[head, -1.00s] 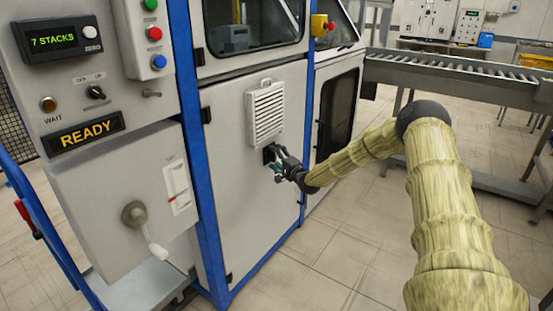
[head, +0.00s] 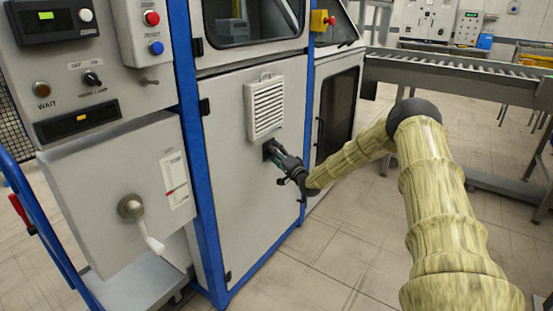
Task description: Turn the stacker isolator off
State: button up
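A small dark fitting (head: 268,148), which looks like the isolator, sits on the grey machine door below the louvred vent. My gripper (head: 277,157) is right at this fitting, reaching in from the right. Its fingers hide most of the fitting, so the switch position does not show. They are too small to tell open from shut, and I cannot tell whether they touch it. On the left, the display (head: 54,15) shows only a green block, and the lower sign (head: 82,118) shows only a small amber mark.
A lever with a pale handle (head: 152,243) sticks out from the lower left panel. A blue frame post (head: 192,120) stands between that panel and the door. A roller conveyor (head: 470,75) runs at the back right. The floor (head: 340,260) before the door is clear.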

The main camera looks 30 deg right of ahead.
jog(key=n+y+b, duration=0.2)
jog(key=n, duration=0.3)
jog(key=n+y+b, duration=0.1)
jog(key=n+y, duration=0.2)
jog(key=n, duration=0.3)
jog(key=n+t+y+b, duration=0.1)
jog(key=n+y+b, duration=0.1)
jog(key=n, duration=0.4)
jog(key=shift+w+d+f+y+b, duration=0.1)
jog(key=shift+d+f+y+b, duration=0.2)
jog(key=shift+d+f+y, duration=0.1)
jog(key=shift+n, duration=0.4)
jog(key=o, duration=1)
jog(key=shift+r, duration=0.1)
